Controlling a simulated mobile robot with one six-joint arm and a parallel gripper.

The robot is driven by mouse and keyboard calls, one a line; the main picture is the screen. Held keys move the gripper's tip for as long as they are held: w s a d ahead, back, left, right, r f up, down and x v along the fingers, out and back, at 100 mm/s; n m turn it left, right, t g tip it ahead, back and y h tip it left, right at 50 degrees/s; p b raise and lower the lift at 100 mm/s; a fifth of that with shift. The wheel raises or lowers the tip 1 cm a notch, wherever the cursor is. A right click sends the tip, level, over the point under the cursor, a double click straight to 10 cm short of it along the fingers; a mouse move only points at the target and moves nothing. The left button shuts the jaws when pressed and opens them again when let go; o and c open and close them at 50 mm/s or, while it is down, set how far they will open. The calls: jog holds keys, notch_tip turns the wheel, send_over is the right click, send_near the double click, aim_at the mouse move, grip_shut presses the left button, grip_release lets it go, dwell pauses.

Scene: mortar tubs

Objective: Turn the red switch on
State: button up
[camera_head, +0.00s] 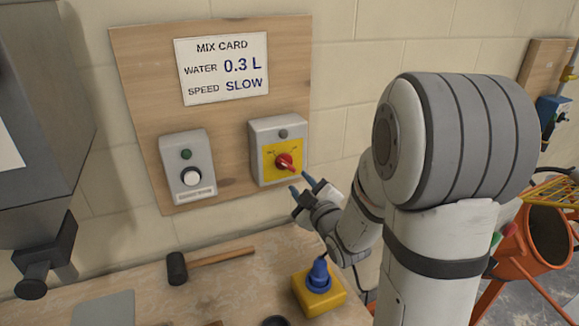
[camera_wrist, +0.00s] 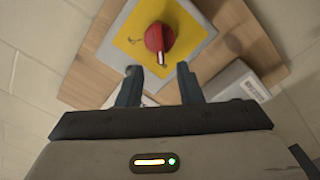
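The red switch (camera_head: 284,162) is a rotary knob on a yellow plate, on a grey box fixed to the wooden wall board. In the head view its handle points to the lower right. My gripper (camera_head: 306,185) is just below and to the right of it, with two blue fingertips apart. In the wrist view the red switch (camera_wrist: 159,38) is beyond the fingertips, with its pointer end toward the gap. My gripper (camera_wrist: 161,80) is open there, with nothing between its fingers. I cannot tell whether a fingertip touches the knob.
A grey box with a green lamp and white button (camera_head: 191,176) is left of the switch box. Below are a bench with a mallet (camera_head: 178,268) and a yellow block with a blue plug (camera_head: 319,278). An orange mixer (camera_head: 535,240) stands at right.

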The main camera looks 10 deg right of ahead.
aim_at(287, 167)
jog(key=w, duration=0.2)
jog(key=w+a+p, duration=0.1)
jog(key=w, duration=0.2)
jog(key=w+p, duration=0.1)
jog(key=w, duration=0.1)
jog(key=shift+w+a, duration=0.25)
grip_shut()
